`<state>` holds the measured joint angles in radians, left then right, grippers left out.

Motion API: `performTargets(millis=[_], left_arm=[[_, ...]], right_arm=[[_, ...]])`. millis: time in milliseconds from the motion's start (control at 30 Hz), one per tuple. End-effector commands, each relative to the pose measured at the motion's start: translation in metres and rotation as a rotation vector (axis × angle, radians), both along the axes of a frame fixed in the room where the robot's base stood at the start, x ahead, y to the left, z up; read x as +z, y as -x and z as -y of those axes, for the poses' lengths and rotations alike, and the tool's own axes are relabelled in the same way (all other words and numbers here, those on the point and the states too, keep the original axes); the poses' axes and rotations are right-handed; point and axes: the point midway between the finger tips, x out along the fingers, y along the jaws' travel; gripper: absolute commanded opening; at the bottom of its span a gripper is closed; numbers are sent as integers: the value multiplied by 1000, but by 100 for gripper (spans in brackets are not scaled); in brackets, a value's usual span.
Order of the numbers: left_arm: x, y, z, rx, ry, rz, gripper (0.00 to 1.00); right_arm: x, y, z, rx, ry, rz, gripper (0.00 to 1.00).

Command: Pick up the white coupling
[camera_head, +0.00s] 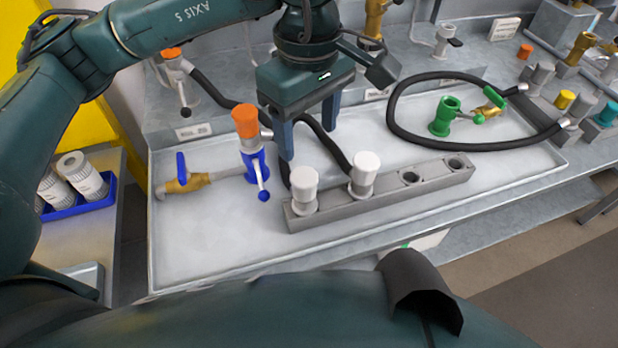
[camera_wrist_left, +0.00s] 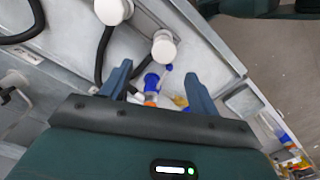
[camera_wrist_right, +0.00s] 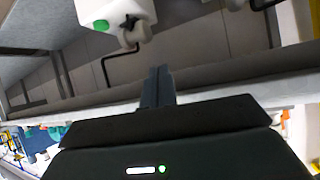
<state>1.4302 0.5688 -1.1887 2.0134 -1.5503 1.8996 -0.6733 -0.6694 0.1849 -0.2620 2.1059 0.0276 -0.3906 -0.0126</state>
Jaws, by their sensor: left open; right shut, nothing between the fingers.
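Two white couplings stand upright in the grey slotted block (camera_head: 430,181). The left one (camera_head: 304,187) is at the block's left end, and the other (camera_head: 363,172) is in the second slot. In the left wrist view the left one (camera_wrist_left: 163,47) shows just beyond and between the fingertips, and the other (camera_wrist_left: 113,10) is at the top edge. My left gripper (camera_head: 308,140) is open and empty, pointing down above and behind the left coupling, apart from both. My right gripper (camera_wrist_right: 157,80) is shut and empty, and shows only in its own wrist view.
A blue valve with an orange cap (camera_head: 248,145) stands close left of my left gripper. Black hoses run behind the block. A green fitting (camera_head: 444,117) sits inside a hose loop at the right. The tray's front left is clear. A white box (camera_wrist_right: 112,12) shows in the right wrist view.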

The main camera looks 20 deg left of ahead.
Motion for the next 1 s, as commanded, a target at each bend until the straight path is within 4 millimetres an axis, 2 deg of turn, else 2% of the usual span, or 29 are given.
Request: performTargets(millis=[300, 567, 833, 1000], left_arm=[[-57, 1, -1, 0, -2, -5, 61], [-77, 2, -1, 0, 1, -4, 61], [-115, 5, -5, 0, 2, -5, 61], [-124, 4, -5, -1, 2, -2, 61]], right_arm=[[2, 4, 1, -2, 2, -13, 0], [3, 2, 2, -18, -2, -18, 0], [5, 2, 6, -28, 8, -36, 0], [4, 2, 7, -29, 10, -38, 0]])
